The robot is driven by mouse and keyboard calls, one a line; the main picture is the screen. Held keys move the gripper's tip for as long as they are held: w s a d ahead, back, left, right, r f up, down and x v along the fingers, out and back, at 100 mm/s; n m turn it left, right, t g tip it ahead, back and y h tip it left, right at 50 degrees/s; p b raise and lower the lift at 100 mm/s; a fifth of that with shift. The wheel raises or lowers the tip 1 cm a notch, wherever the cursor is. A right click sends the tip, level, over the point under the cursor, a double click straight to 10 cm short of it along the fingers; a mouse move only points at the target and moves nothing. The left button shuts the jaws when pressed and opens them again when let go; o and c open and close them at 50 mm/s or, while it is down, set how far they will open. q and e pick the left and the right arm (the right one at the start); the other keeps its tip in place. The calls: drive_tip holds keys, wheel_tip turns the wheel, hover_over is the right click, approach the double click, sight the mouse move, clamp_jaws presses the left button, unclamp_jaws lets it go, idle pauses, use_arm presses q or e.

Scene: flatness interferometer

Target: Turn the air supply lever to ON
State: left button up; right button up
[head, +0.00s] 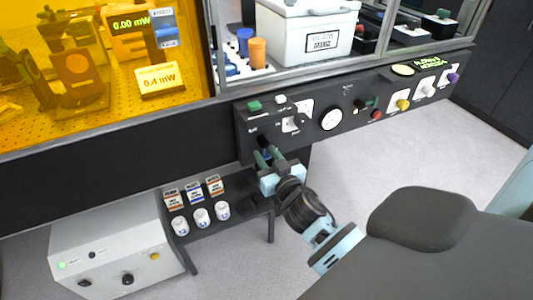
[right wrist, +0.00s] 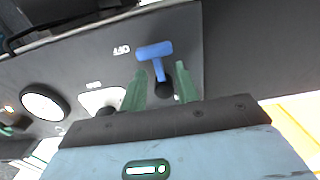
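The air supply lever is a blue T-shaped handle (right wrist: 155,50) on a dark round pivot on the black front panel. A label that appears to read OFF, upside down in the right wrist view, lies beside the handle. My right gripper (right wrist: 160,85) has two green fingers, open, one on each side of the lever's stem; I see a gap between them and cannot tell if either touches. In the head view my right gripper (head: 268,157) is at the panel's lower left end and mostly hides the lever (head: 264,142). My left gripper is not in view.
The control panel (head: 360,103) continues right with a round gauge (head: 331,118), knobs and a yellow button (head: 403,104). Below left, a small dark shelf holds white jars (head: 201,217) and labelled boxes. A grey cabinet (head: 120,250) stands beside it. Open floor lies right of the arm.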

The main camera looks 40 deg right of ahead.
drive_tip(key=shift+w+d, duration=0.1)
drive_tip(key=shift+w, duration=0.4)
clamp_jaws()
